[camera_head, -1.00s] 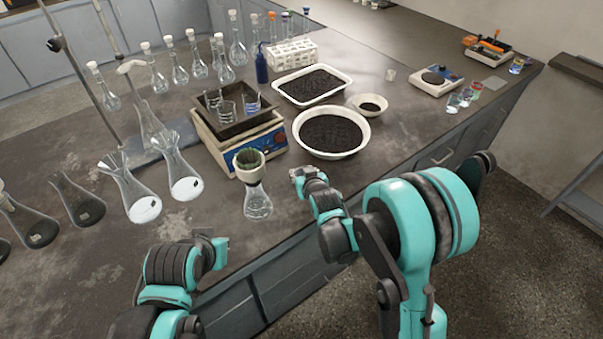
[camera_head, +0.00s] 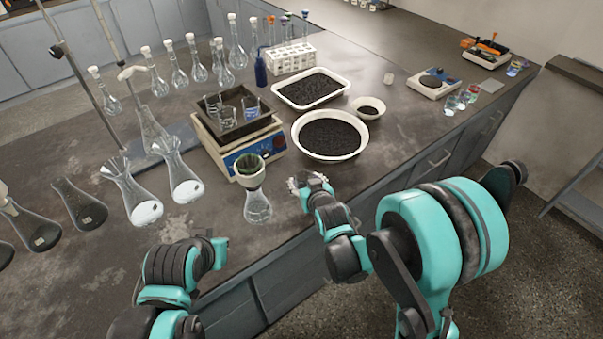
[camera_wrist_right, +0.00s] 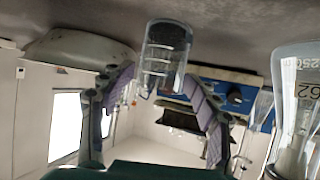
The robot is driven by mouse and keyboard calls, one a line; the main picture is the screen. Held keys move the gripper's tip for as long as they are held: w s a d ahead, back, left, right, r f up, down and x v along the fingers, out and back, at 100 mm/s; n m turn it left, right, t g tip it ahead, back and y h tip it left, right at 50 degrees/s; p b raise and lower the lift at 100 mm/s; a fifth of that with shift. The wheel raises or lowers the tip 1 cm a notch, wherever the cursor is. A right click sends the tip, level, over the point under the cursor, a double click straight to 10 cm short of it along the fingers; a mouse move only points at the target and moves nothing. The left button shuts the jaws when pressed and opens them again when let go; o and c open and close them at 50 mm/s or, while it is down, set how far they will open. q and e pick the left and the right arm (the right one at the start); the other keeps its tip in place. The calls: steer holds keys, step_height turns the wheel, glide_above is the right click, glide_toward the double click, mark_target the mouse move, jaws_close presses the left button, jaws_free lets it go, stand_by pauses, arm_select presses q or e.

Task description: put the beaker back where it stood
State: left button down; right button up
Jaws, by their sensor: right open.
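A clear graduated glass beaker (camera_wrist_right: 167,45) shows in the right wrist view, between the spread fingers of my right gripper (camera_wrist_right: 160,78). The fingers look apart from its walls, though the left gap is hard to judge. In the head view my right gripper (camera_head: 305,184) is low over the bench, right of a flask with a funnel (camera_head: 257,206); the beaker there is mostly hidden by the hand. My left gripper (camera_head: 219,250) is at the bench's front edge, away from the beaker, and its jaws are too unclear to read.
Several flasks (camera_head: 184,180) stand at left. A scale-like unit with a blue panel (camera_head: 262,150) carries a tray with glass beakers. A white bowl of dark grains (camera_head: 352,152) and a white tray (camera_head: 338,97) lie behind my right gripper. The bench right of the bowl (camera_head: 415,135) is clear.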

steer(key=p+v, duration=0.1)
steer(key=v, duration=0.5)
steer(key=shift+s+r, duration=0.15)
steer(key=s+d+r+m+g+h, duration=0.1)
steer(key=s+d+r+g, duration=0.1)
steer(key=s+d, duration=0.5)
steer(key=s+d+r+m+g+h, duration=0.2)
steer(key=s+d+r, duration=0.3)
steer(key=s, duration=0.7)
steer(key=d+g, duration=0.1)
steer(key=d, duration=0.1)
steer(key=shift+s+d, duration=0.25)
steer(key=shift+s, duration=0.05)
